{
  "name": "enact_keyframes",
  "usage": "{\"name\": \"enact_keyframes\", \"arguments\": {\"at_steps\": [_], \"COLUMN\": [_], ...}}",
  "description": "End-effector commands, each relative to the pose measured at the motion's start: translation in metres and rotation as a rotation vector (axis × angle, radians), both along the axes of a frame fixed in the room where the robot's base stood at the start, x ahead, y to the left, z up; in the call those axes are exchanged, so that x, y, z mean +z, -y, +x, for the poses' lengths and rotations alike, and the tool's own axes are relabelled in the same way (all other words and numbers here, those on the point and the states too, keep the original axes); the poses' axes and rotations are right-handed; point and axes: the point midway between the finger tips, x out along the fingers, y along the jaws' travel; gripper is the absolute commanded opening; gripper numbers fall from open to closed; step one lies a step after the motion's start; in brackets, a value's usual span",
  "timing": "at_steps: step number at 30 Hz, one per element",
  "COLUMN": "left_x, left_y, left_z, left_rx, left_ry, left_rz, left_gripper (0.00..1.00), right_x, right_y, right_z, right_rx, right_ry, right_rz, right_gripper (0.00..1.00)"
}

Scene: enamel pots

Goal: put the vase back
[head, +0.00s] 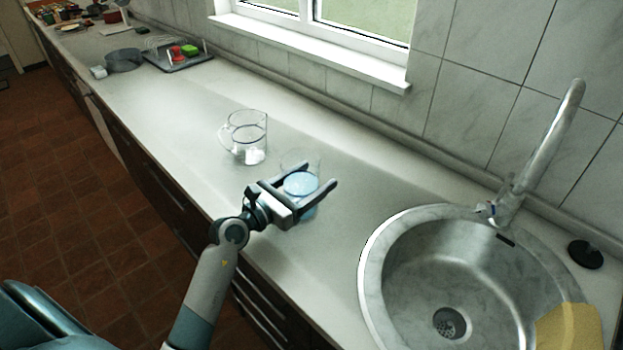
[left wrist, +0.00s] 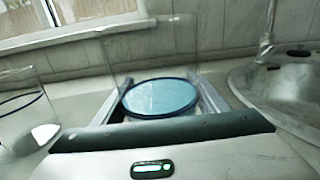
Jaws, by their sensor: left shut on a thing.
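The vase, a clear glass vessel with light blue contents (head: 299,184), is between the fingers of my left gripper (head: 308,181) over the counter, left of the sink. My left gripper is shut on it. In the left wrist view the blue surface inside the vase (left wrist: 160,97) lies between the two fingers, and its clear wall rises above. It looks about upright. Its lower part is mostly hidden by the gripper, so I cannot tell whether it touches the counter. My right gripper is in neither view.
A clear glass jug (head: 246,134) with something white at its bottom stands just behind and left. The round sink (head: 405,235) and tap (head: 545,150) are to the right. A dark tray (head: 180,62) and grey pot (head: 124,60) stand farther back. The counter (head: 165,120) between is clear.

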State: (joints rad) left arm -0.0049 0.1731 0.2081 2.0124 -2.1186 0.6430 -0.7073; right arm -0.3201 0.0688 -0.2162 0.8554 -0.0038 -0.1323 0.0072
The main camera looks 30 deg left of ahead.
Motion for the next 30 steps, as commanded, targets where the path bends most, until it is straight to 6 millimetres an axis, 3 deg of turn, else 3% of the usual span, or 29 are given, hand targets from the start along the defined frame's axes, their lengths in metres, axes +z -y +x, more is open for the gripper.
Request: {"name": "enact_keyframes", "arguments": {"at_steps": [7, 8, 10, 23, 30], "left_x": [0.0, -0.002, -0.002, 0.001, 0.0], "left_y": [0.0, 0.0, 0.0, 0.0, -0.008], "left_z": [0.0, 0.0, 0.0, 0.0, -0.021], "left_rx": [0.001, 0.0, 0.0, 0.0, 0.001], "left_ry": [0.005, 0.0, 0.0, 0.0, -0.001], "left_rz": [-0.001, 0.0, 0.0, 0.001, 0.003], "left_gripper": [0.24, 0.71, 0.85, 0.85, 0.85], "right_x": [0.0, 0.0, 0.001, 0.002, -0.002], "right_y": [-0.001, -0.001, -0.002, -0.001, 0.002], "right_z": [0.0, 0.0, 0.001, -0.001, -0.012], "right_rx": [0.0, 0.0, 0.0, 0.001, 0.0], "right_ry": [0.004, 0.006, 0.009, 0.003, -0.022], "right_rz": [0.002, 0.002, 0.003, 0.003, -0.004], "right_gripper": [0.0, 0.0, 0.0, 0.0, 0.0]}}
